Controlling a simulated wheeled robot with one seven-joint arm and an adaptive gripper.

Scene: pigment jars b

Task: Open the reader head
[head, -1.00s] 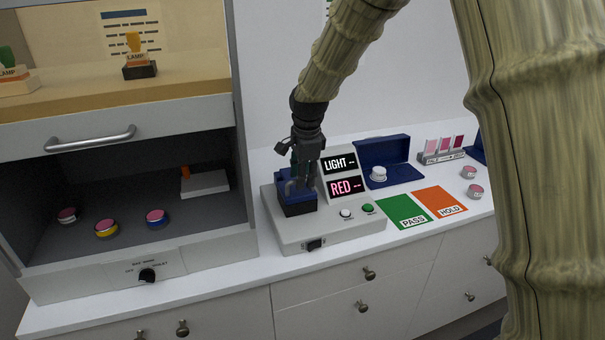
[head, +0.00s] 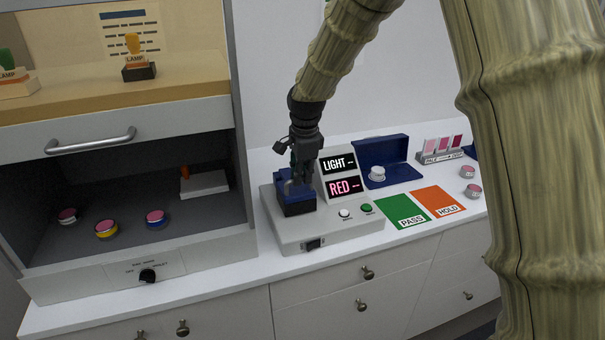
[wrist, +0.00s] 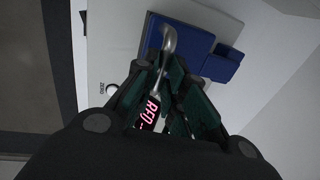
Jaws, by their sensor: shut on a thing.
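The reader head is a dark blue block (head: 298,206) on the left of a pale grey reader (head: 340,236). It looks lowered onto the reader's top. A curved silver handle (wrist: 169,38) sits on the blue head (wrist: 190,44) in the wrist view. My gripper (head: 299,181) points down over the head. In the wrist view, my gripper's dark green fingers (wrist: 164,68) are closed around the handle's near part, which they partly hide. The reader's displays show "LIGHT --" (head: 338,164) and "RED --" (head: 343,187).
A white button (head: 344,213) and a green button (head: 366,208) are on the reader's front right. The green PASS card (head: 402,212) and orange HOLD card (head: 437,201) lie to the right. An open blue case (head: 388,160) stands behind them. An open cabinet (head: 190,265) with jars stands left.

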